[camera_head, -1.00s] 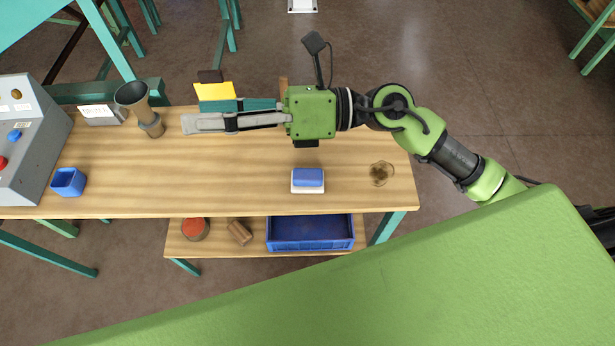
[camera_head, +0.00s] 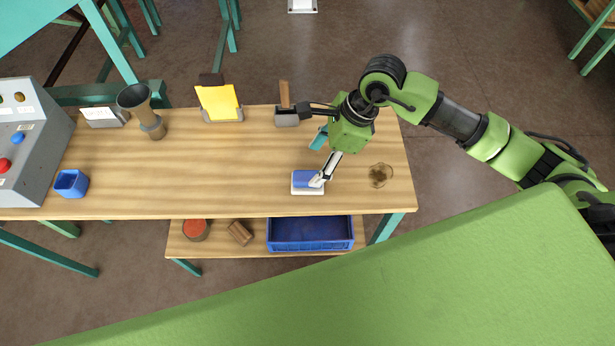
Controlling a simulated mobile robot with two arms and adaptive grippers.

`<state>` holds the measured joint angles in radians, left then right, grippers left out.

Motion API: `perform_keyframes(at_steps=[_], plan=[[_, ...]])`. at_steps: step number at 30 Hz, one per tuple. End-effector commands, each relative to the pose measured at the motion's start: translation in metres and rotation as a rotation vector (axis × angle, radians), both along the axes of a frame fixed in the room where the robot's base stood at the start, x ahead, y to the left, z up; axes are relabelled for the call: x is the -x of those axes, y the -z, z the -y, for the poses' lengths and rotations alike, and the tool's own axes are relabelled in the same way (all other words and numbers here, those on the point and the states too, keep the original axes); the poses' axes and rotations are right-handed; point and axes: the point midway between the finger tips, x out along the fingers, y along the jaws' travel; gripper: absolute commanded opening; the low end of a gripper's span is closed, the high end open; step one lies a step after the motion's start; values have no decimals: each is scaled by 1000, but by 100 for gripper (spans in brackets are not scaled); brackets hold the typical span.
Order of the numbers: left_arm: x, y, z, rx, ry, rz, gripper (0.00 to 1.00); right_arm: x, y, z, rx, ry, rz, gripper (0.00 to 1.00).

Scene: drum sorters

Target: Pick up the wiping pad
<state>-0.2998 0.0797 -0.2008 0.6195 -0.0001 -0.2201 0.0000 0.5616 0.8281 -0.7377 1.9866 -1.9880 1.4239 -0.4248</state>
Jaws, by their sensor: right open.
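The wiping pad (camera_head: 302,181), blue on top with a white base, lies flat near the front edge of the wooden table (camera_head: 200,180), right of its middle. One grey fingertip overlaps the pad's right end in the picture; the teal finger stands apart, higher up. I cannot tell whether the fingertip touches the pad. My left gripper is not in view.
A brown stain (camera_head: 380,175) lies right of the pad. A blue cup (camera_head: 71,183), a grey control box (camera_head: 32,140) and a metal funnel (camera_head: 146,108) stand at the left. A yellow pad in a holder (camera_head: 218,102) stands behind. A blue crate (camera_head: 310,232) sits on the lower shelf.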

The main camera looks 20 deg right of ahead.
Motion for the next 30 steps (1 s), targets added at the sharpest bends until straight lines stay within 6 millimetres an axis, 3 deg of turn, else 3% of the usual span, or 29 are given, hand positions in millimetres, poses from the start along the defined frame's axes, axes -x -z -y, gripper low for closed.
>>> perform_keyframes(at_steps=[11, 18, 27, 30], plan=[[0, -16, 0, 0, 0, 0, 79, -1, 32, -16, -3, 0, -5, 61], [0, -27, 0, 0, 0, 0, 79, -3, 64, -29, -3, 2, -3, 61], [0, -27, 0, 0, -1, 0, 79, -4, 69, -30, -2, 0, 1, 61], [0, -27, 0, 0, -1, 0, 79, -4, 69, -30, -2, 0, 1, 35]])
